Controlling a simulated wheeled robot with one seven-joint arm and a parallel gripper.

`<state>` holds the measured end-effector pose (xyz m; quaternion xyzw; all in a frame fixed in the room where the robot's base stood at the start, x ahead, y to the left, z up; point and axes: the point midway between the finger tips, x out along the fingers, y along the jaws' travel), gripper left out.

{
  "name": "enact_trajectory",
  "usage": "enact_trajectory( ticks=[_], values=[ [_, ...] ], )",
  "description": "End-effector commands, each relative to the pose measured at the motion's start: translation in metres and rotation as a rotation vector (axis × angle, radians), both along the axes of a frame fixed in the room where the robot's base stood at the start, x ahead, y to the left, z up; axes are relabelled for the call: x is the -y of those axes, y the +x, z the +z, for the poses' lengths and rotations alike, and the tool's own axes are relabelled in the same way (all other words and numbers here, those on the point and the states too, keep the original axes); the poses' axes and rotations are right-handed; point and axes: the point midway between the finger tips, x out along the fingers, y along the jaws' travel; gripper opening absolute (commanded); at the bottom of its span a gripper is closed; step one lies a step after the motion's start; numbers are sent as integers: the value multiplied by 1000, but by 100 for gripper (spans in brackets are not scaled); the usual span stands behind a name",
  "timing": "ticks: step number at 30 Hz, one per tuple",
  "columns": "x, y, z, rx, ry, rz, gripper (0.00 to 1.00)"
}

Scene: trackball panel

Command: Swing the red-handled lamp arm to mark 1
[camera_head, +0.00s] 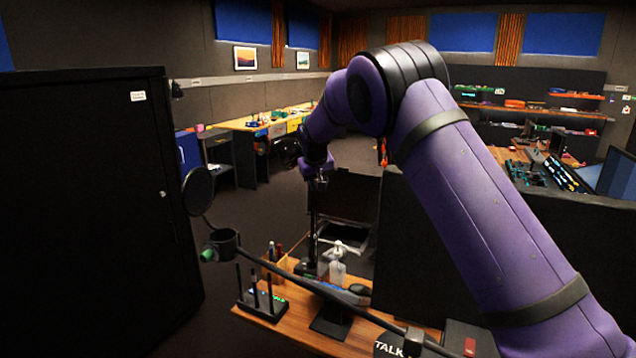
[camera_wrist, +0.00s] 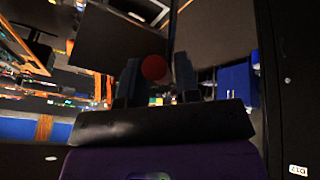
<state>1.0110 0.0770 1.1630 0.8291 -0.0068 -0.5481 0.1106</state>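A round red knob (camera_wrist: 154,68), which looks like the red handle, shows between the fingers in the wrist view. A thin dark rod (camera_wrist: 172,35) runs up the picture beyond it. My gripper (camera_wrist: 156,80) has its fingers apart on either side of the knob, with what looks like a narrow gap; firm contact cannot be made out. In the head view my gripper (camera_head: 318,182) is small and dark above a slim upright post (camera_head: 312,225) by the small desk. The red knob cannot be picked out there. I cannot make out mark 1 in either view.
A black boom arm (camera_head: 290,275) with a round disc (camera_head: 198,190) crosses in front of the wooden desk (camera_head: 290,325). A black cabinet (camera_head: 90,210) fills the left.

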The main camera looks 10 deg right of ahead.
Motion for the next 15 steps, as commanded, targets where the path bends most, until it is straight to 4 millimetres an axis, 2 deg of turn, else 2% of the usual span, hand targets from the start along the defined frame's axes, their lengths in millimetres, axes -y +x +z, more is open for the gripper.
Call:
enact_trajectory(
  ticks=[10, 15],
  values=[
    [0, 0, 1, 1, 1, 1, 44],
    [-3, -6, 15, 3, 1, 2, 44]
  ],
)
